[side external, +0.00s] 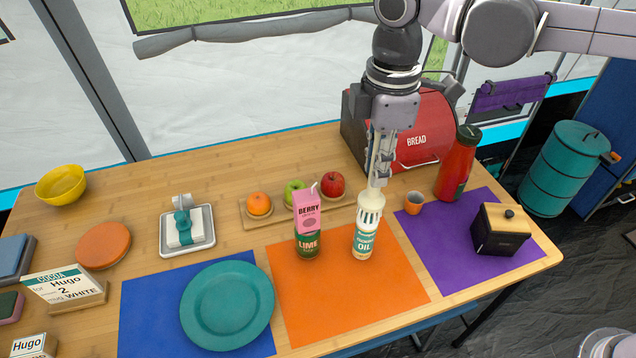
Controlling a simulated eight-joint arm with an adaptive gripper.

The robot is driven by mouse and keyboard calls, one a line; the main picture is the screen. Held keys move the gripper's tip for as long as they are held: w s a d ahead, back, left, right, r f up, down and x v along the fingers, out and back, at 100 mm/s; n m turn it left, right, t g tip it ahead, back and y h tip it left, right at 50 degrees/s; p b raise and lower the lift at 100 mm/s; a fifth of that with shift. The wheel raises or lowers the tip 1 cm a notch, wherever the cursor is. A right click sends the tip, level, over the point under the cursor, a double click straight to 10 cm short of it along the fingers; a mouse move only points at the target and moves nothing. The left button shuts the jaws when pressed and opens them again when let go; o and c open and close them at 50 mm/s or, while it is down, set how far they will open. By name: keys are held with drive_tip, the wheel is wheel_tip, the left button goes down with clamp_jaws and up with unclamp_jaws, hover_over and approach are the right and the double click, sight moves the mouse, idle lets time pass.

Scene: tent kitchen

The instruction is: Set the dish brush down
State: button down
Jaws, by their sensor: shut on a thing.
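My gripper (382,176) points down above the orange mat and is shut on the dish brush (370,203). The brush is cream-white, upright, with its pale handle between my fingers and its ribbed head hanging down. In this view the head overlaps the top of the cooking oil bottle (364,243). I cannot tell whether they touch or one is in front of the other. The bottle stands on the orange mat (312,318). Part of the handle is hidden by my fingers.
Behind are a fruit board (277,215) and a red bread bin (424,130). The front of the orange mat is clear.

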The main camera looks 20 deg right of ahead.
drive_tip(key=s+a, duration=0.3)
drive_tip(key=a, duration=0.4)
wheel_tip(320, 180, down, 22)
drive_tip(key=shift+w+d, duration=0.2)
drive_tip(key=shift+w, duration=0.1)
drive_tip(key=c, duration=1.2)
unclamp_jaws()
drive_tip(key=shift+f, duration=0.15)
